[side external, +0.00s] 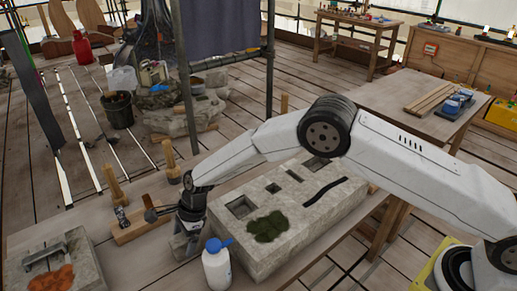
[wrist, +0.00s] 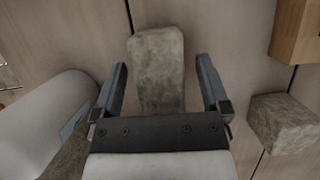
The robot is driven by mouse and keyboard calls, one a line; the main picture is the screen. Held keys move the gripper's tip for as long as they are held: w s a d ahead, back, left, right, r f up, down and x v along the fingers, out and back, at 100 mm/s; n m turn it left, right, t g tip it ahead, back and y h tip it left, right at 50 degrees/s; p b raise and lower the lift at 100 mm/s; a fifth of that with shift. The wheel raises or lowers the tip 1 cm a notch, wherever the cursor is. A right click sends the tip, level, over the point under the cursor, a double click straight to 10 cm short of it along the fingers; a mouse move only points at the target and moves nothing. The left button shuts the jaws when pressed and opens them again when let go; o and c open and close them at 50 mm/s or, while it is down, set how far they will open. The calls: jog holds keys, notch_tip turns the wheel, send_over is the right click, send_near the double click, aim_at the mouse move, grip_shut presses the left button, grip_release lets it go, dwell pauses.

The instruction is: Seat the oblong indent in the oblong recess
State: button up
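An oblong grey stone piece (wrist: 158,62), which looks like the indent, lies on the wooden bench in the wrist view. My gripper (wrist: 162,72) is open, with one finger on each side of the stone and a gap at both sides. In the side external view my gripper (side external: 187,240) is low over the bench, left of the big stone block (side external: 300,222). The block's top has several recesses, including a larger dark one (side external: 240,207) near my gripper and another (side external: 317,163) at the far end. I cannot tell which is the oblong recess.
A white bottle with a blue cap (side external: 217,262) stands close to my gripper. A second stone piece (wrist: 282,123) and a wooden piece (wrist: 297,32) lie right in the wrist view. A mallet (side external: 172,160) and a stone with an orange patch (side external: 55,265) are left.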

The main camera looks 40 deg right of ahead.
aim_at(183, 237)
grip_shut()
jog(key=shift+r, duration=0.1)
jog(key=shift+r, duration=0.15)
jog(key=shift+r, duration=4.85)
